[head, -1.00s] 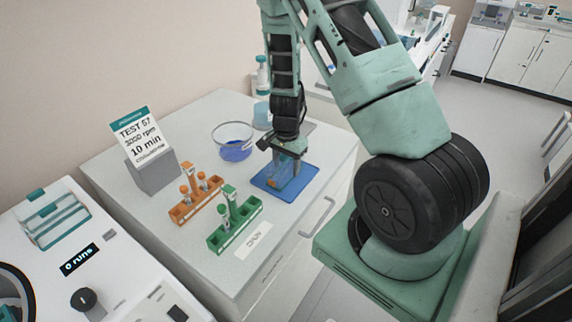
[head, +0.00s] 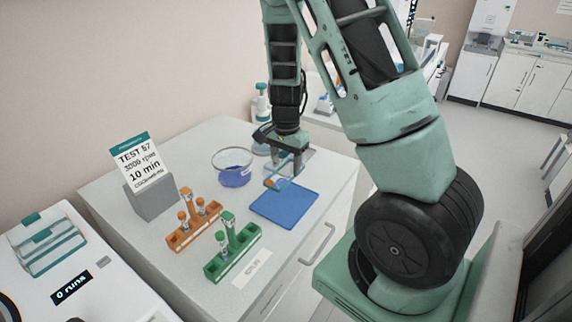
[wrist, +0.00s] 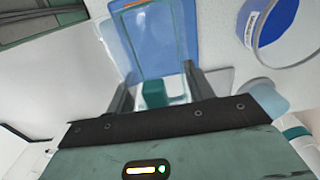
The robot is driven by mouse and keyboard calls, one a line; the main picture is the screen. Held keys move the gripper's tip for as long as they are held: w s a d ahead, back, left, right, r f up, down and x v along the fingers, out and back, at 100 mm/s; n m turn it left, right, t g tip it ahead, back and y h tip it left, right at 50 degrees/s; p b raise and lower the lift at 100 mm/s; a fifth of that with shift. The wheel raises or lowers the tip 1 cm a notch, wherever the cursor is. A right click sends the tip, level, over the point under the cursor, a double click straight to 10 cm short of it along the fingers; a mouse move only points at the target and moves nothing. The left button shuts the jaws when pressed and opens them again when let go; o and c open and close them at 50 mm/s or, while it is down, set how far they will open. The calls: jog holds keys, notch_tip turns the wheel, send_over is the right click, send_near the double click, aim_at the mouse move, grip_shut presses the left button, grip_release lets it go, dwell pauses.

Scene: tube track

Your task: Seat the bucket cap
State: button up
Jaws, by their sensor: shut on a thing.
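My gripper (head: 284,153) is shut on a clear, box-like piece with an orange end, which I take to be the bucket cap (head: 282,175). It is held above the far part of the blue mat (head: 285,209). In the wrist view, a teal block (wrist: 152,93) sits between the two fingers, and the clear cap (wrist: 128,45) extends beyond them over the mat, with orange at its far end. The cap's exact tilt is hard to tell. I cannot make out a separate bucket in these frames.
An orange rack (head: 190,228) and a green rack (head: 233,254) hold tubes nearer the front. A sign block (head: 150,195) stands at left. A white machine reading "0 runs" (head: 60,262) is at lower left.

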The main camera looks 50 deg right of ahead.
jog(key=shift+r+p, duration=2.35)
jog(key=shift+r, duration=0.2)
jog(key=shift+s+f, duration=0.1)
jog(key=shift+s, duration=0.05)
